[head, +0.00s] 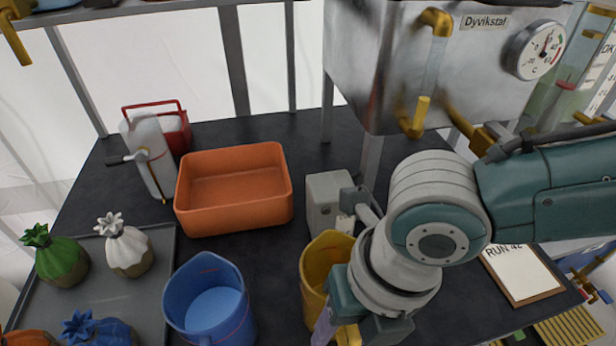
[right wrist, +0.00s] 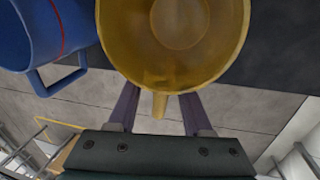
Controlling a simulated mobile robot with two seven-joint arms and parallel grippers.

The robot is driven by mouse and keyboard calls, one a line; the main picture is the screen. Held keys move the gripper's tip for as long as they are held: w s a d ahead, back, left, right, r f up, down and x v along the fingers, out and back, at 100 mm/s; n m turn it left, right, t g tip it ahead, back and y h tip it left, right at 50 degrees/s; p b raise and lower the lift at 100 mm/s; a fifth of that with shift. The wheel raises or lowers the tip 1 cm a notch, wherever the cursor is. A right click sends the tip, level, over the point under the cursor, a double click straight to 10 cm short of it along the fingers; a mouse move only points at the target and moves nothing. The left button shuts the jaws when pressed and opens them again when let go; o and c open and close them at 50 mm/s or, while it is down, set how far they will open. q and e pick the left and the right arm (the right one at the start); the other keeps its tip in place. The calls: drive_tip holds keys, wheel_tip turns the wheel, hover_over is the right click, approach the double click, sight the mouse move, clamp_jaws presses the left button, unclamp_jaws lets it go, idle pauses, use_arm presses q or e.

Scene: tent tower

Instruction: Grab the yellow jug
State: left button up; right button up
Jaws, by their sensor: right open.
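The yellow jug (head: 313,268) stands upright on the dark table at the front middle, partly hidden by my right arm. In the right wrist view the yellow jug (right wrist: 225,40) shows from above and looks empty. Its handle (right wrist: 159,106) points toward my right gripper (right wrist: 159,95). The gripper is open, with one purple finger on each side of the handle and a visible gap on both sides. In the head view my right gripper (head: 335,332) is at the jug's near side, low in the picture. My left gripper is not in view.
A blue jug (head: 208,300) stands just left of the yellow one. An orange bin (head: 234,215) is behind. A tray (head: 165,250) with several small sacks is left.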

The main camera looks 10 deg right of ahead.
drive_tip(key=shift+f, duration=0.1)
drive_tip(key=shift+c, duration=0.2)
clamp_jaws()
idle(0.5)
